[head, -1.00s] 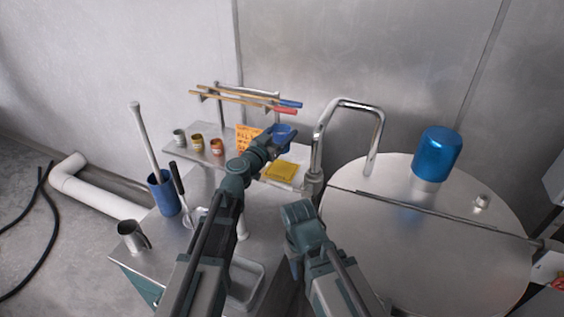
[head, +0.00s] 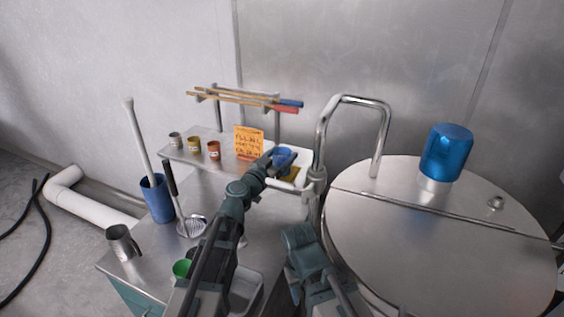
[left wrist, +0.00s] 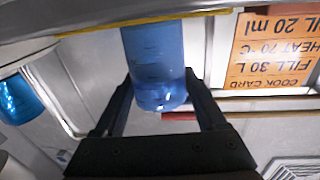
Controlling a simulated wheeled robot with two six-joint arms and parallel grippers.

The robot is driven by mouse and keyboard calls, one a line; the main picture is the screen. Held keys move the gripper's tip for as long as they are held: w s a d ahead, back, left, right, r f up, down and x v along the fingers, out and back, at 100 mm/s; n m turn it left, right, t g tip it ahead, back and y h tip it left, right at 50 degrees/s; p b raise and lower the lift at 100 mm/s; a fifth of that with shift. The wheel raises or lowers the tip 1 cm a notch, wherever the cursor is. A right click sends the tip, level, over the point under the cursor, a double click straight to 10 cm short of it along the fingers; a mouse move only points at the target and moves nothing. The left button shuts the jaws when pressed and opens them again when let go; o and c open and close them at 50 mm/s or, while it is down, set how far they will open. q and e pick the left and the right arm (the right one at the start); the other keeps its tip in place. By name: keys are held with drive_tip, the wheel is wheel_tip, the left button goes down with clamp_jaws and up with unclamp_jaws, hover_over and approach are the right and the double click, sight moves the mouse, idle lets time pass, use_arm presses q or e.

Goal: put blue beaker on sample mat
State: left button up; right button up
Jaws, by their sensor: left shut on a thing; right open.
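The blue beaker (head: 283,156) is held in my left gripper (head: 272,160), over the yellow sample mat (head: 292,174) on the shelf. The beaker and gripper hide part of the mat in the head view. In the left wrist view the beaker (left wrist: 155,65) stands between the two fingers of my left gripper (left wrist: 158,88), which is shut on it. The mat's yellow edge (left wrist: 130,22) shows behind it there. I cannot tell whether the beaker touches the mat. My right gripper (head: 298,240) is low in front of the counter, empty, its fingertips hard to make out.
An orange cook card (head: 249,142) stands left of the beaker, with several small cups (head: 194,144) further left. A rack with rods (head: 245,98) is above. A bent metal pipe (head: 322,130) rises close to the right, beside the large round lid (head: 430,230).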

use_arm(q)
drive_tip(key=shift+f, duration=0.15)
drive_tip(key=o, duration=1.4)
drive_tip(key=shift+r, duration=0.3)
drive_tip(key=v, duration=1.2)
drive_tip(key=shift+f, duration=0.1)
